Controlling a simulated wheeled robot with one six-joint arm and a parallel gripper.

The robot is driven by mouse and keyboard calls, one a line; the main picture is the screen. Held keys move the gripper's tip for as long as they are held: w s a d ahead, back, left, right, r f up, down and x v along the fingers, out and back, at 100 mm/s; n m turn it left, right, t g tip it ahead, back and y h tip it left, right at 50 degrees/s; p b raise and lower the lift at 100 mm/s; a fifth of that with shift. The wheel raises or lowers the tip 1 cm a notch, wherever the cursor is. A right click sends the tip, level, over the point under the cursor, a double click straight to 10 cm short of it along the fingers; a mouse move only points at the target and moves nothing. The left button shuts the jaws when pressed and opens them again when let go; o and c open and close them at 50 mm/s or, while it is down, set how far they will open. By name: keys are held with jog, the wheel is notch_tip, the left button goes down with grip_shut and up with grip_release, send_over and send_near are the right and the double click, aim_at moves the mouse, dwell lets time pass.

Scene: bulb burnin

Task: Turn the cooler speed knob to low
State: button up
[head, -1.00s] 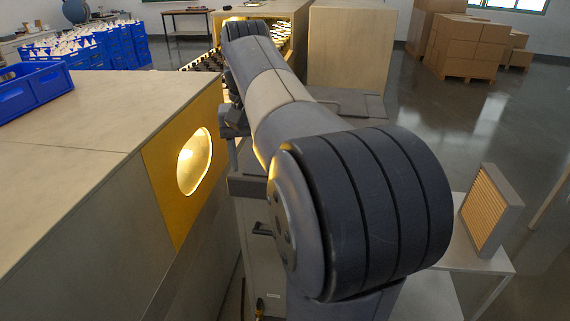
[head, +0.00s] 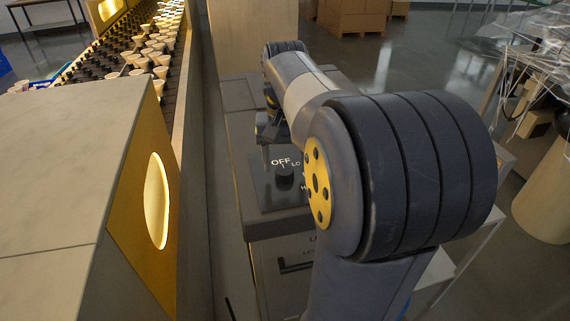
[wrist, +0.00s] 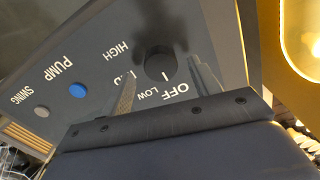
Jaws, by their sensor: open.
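The cooler's dark control panel shows in the wrist view with a round black speed knob (wrist: 160,63). The labels OFF, LOW and HIGH stand around the knob, with another label partly hidden by a finger. A short light mark lies between the knob and OFF; I cannot tell clearly where the knob points. My gripper (wrist: 163,70) is open, its two fingers on either side of the knob in the picture, and I see no clear contact. In the head view the knob (head: 284,180) sits just right of and below my gripper (head: 267,158), on the cooler's top.
A blue PUMP button (wrist: 78,90) and a grey SWING button (wrist: 42,111) sit on the same panel. Floor is open at the back right.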

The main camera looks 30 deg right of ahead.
jog(key=shift+f, duration=0.75)
jog(key=shift+c, duration=0.6)
jog(key=c, duration=0.9)
jog(key=shift+o, duration=0.2)
jog(key=shift+r+m, duration=0.1)
jog(key=shift+m, duration=0.3)
jog(key=m+p, duration=0.2)
jog(key=m, duration=0.1)
jog(key=shift+r+m, duration=0.1)
jog(key=shift+m, duration=0.2)
jog(key=shift+m+p, duration=1)
jog(key=shift+m, duration=1.2)
